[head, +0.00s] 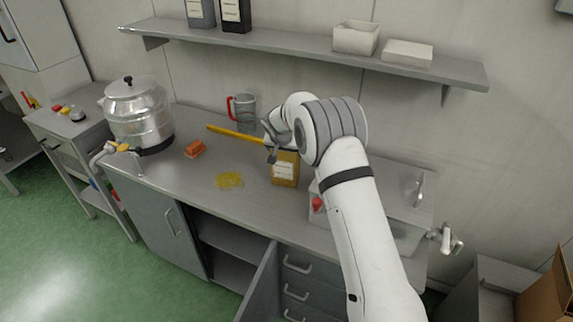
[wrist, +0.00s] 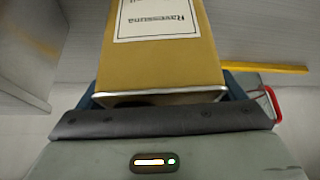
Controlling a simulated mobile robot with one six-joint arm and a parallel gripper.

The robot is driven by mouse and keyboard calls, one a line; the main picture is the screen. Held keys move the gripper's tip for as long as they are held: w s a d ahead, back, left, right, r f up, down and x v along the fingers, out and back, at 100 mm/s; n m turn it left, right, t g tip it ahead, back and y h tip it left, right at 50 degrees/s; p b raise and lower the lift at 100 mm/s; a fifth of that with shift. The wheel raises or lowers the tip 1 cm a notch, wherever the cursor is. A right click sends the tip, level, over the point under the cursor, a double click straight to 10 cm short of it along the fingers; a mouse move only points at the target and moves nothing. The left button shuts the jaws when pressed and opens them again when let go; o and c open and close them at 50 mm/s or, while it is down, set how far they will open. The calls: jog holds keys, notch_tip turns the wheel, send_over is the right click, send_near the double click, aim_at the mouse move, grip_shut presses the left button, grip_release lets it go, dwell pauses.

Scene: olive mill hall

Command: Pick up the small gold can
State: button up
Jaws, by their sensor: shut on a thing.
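The small gold can (head: 285,172) is a box-shaped tin with a white label, at the middle of the steel counter. In the wrist view the gold can (wrist: 165,68) fills the upper middle, and its label reads "Ravensuna". My gripper (head: 272,153) is at the can's upper left in the head view and shut on it. In the wrist view the can sits between the fingers of my gripper (wrist: 165,105). The fingertips are partly hidden. I cannot tell whether the can touches the counter.
A yellow bar (head: 236,134), a clear jug with a red handle (head: 244,108), an orange block (head: 195,148) and a yellow patch (head: 229,180) are on the counter (head: 185,182). A steel pot (head: 138,112) stands left. A wall shelf (head: 300,50) runs above.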

jog(key=shift+a+r, duration=0.1)
jog(key=shift+r, duration=0.05)
jog(key=shift+c, duration=0.3)
jog(key=shift+w+r, duration=0.1)
